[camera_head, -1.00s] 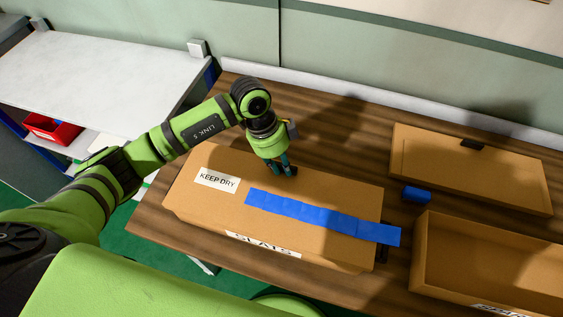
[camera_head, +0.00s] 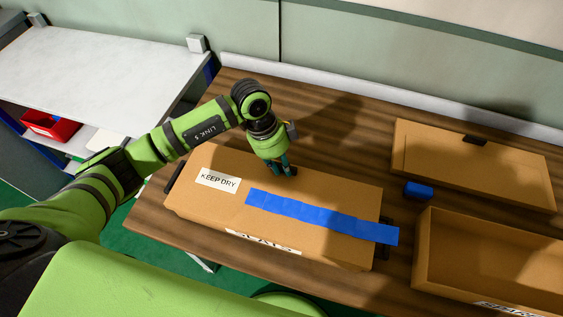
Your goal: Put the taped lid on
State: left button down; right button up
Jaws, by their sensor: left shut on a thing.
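The taped lid (camera_head: 320,190) is brown cardboard with a white "KEEP DRY" label and a strip of blue tape (camera_head: 320,215) whose right end sticks out past the edge. It lies over a long cardboard box (camera_head: 335,257), covering its opening. The box's front label is partly cut off from view. Whether the lid is fully seated I cannot tell. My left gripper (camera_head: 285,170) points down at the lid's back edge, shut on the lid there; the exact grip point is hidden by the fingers. My right gripper is not in view.
An open cardboard box (camera_head: 480,255) stands at the right. Another lid (camera_head: 430,150) with a black tab lies behind it. A white table (camera_head: 100,70) and red bin (camera_head: 50,125) are at left.

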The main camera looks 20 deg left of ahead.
pick_arm(q)
jog(key=shift+f, duration=0.25)
jog(key=c, duration=1)
grip_release()
jog(key=shift+c, duration=0.2)
jog(key=shift+r, duration=0.1)
jog(key=v, duration=1.2)
jog(key=shift+s+d, duration=0.1)
